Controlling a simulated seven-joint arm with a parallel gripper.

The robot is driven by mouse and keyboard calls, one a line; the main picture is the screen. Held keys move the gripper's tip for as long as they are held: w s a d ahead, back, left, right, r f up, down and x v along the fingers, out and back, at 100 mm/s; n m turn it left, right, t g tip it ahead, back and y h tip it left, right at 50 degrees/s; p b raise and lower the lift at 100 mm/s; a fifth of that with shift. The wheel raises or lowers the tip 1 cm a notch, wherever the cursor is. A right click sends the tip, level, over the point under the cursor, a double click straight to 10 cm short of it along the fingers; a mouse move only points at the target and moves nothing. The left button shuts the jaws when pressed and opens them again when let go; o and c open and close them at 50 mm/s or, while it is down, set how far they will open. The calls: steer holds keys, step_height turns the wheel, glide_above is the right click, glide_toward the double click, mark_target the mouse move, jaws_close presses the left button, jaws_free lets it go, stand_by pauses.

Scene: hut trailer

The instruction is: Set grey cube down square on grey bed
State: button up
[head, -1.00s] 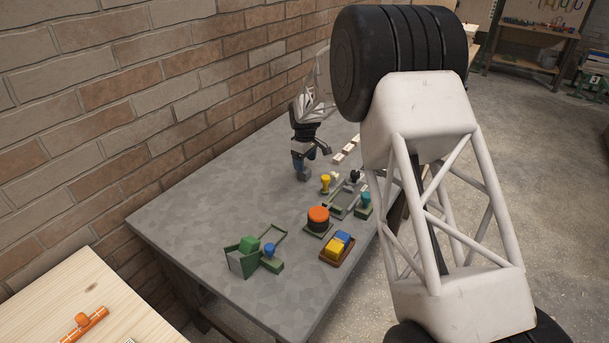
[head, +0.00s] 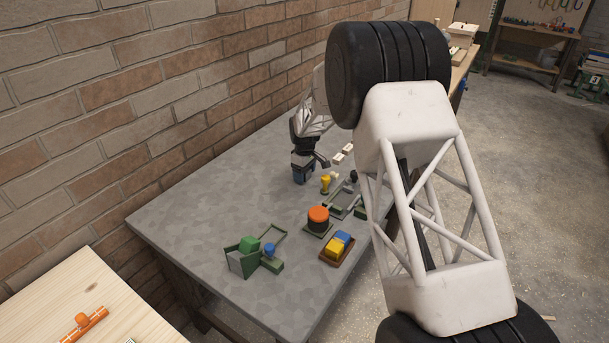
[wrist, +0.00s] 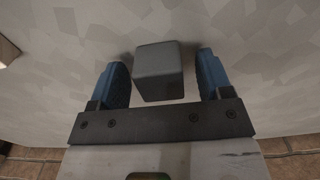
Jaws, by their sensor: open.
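The grey cube (wrist: 158,75) shows in the wrist view, on the grey tabletop between the two blue fingers of my gripper (wrist: 162,66). My gripper is open. A gap shows on the cube's right side; on the left the finger is very close, and I cannot tell if it touches. In the head view my gripper (head: 303,176) is low over the far part of the table near the brick wall, and the cube is hidden there. What looks like the grey bed (head: 339,207) is a grey tray to the right of my gripper, partly covered by my arm.
A yellow stamp-like piece (head: 325,184) stands between my gripper and the grey tray. An orange-topped round piece (head: 318,217), a brown tray (head: 327,258) with yellow and blue blocks, and a green holder (head: 240,262) stand nearer. The table's left part is clear.

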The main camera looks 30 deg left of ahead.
stand_by(0.5)
steer(key=c, duration=1.1)
steer(key=shift+o, duration=0.2)
steer(key=shift+r, duration=0.15)
steer(key=shift+r, duration=1.35)
steer(key=shift+s+d+r, duration=0.1)
steer(key=shift+r, duration=0.2)
steer(key=s+d, duration=0.3)
steer(key=s+d+r, duration=0.1)
steer(key=s+d, duration=0.6)
steer(key=s, duration=0.1)
steer(key=shift+s+d+r, duration=0.15)
steer(key=shift+d+r, duration=0.05)
steer(key=shift+d, duration=0.2)
